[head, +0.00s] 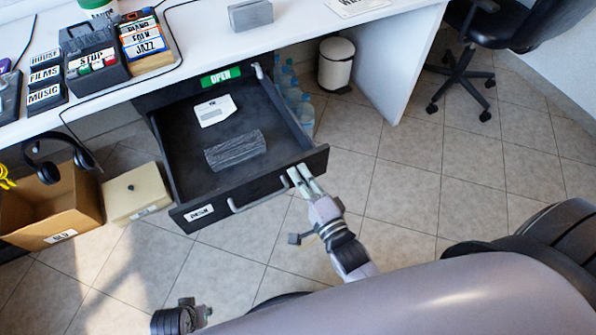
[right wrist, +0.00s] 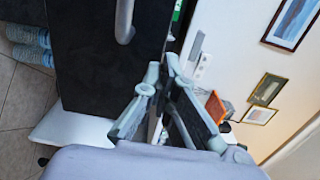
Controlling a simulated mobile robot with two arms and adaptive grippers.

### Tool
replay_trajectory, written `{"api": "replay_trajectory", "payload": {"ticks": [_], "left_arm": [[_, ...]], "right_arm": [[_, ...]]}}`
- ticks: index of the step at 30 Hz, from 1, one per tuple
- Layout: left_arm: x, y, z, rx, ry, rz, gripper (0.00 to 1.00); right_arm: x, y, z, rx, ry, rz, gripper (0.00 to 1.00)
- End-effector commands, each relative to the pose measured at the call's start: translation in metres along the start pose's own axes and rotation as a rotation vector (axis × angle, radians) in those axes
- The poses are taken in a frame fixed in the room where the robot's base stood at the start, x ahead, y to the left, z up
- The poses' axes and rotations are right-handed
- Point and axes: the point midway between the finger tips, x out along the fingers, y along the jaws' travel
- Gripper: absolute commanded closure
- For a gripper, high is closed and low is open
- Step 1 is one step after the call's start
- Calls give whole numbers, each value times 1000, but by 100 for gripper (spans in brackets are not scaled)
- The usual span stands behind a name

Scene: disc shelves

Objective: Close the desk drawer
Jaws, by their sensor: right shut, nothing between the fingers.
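The black desk drawer (head: 190,160) is pulled far out from under the white desk. It holds a white card (head: 215,110) and a dark grey ribbed block (head: 235,150). Its front carries a silver handle (head: 270,196) and a small white label. My right gripper (head: 303,172) is shut and empty at the right end of the drawer front, very close to it; I cannot tell whether it touches. In the right wrist view, the shut fingers (right wrist: 164,78) are beside the dark front panel (right wrist: 95,60), with the handle (right wrist: 124,20) above. My left gripper's fingers do not show.
The white desk (head: 300,30) bears cassette-like boxes and a grey block. A green OPEN sign (head: 221,76) is above the drawer. A cardboard box (head: 50,205) and a cream box (head: 136,193) stand left of it. Water bottles (head: 291,95) and a bin (head: 337,64) stand right.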

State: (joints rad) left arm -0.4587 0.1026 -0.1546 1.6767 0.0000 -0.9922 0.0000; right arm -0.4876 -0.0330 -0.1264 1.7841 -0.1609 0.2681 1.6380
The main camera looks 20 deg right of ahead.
Motion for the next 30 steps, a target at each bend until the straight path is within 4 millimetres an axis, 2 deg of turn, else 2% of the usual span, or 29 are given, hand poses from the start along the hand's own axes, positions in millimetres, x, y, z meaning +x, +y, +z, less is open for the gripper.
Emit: {"api": "replay_trajectory", "payload": {"ticks": [4,20,26,30], "left_arm": [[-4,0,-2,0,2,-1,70],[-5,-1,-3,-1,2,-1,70],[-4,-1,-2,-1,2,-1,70],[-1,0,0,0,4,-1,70]], "right_arm": [[11,0,0,0,1,0,100],[16,0,0,0,0,0,100],[38,-2,0,0,0,-3,100],[63,-2,0,0,0,-4,100]]}}
